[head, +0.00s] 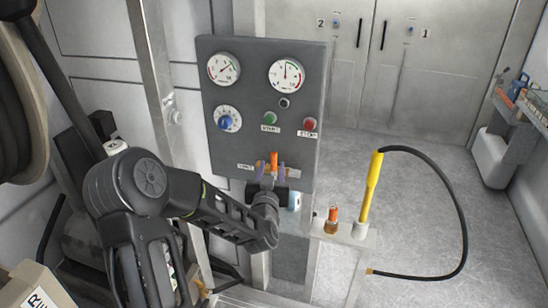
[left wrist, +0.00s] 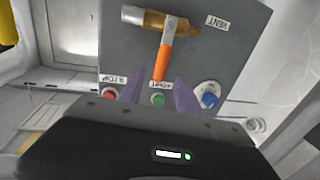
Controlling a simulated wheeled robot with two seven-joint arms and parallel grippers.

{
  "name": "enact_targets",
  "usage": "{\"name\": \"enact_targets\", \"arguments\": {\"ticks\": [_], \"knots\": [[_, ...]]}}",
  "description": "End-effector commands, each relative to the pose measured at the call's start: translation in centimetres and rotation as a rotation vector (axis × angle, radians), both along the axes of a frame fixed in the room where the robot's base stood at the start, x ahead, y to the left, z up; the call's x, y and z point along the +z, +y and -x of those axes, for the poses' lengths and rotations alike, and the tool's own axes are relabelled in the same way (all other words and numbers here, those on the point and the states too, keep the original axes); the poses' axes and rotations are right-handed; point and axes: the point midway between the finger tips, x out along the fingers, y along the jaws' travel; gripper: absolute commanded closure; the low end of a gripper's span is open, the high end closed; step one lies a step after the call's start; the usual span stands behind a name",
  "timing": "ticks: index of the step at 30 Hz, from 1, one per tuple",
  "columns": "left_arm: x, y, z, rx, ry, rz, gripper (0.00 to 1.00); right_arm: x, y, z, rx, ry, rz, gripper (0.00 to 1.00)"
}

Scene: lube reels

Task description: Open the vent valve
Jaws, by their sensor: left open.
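The vent valve has an orange lever handle (head: 274,158) at the bottom of the grey control panel (head: 225,158). In the left wrist view, which looks upside down, the orange handle (left wrist: 165,52) crosses the brass and silver valve body (left wrist: 158,22) roughly at a right angle, near the VENT label (left wrist: 216,22). In the head view the handle points up. My left gripper (head: 270,168) is open at the valve. Its purple fingers (left wrist: 158,88) show either side of the handle's end in the wrist view; contact cannot be told. My right gripper is out of view.
The panel carries two gauges (head: 287,75), a blue knob (head: 228,119), a green START button (head: 269,118) and a red STOP button (head: 309,124). A yellow-handled hose tool (head: 371,182) stands at the right of the panel. Open floor (head: 430,165) lies beyond it.

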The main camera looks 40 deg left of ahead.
Motion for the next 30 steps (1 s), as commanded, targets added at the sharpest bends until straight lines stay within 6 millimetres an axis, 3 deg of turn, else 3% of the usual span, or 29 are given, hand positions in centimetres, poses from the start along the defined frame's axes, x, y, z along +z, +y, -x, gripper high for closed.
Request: {"name": "enact_targets", "arguments": {"ticks": [10, 21, 30], "knots": [[0.1, 2.6, -4.3, 0.001, -0.001, 0.002, 0.59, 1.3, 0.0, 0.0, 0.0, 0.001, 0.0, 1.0], [0.0, 2.9, -4.9, 0.0, 0.001, -0.001, 0.59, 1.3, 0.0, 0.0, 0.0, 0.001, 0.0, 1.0], [0.0, 2.9, -4.9, 0.0, 0.0, 0.0, 0.84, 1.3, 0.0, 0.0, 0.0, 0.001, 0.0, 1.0]]}}
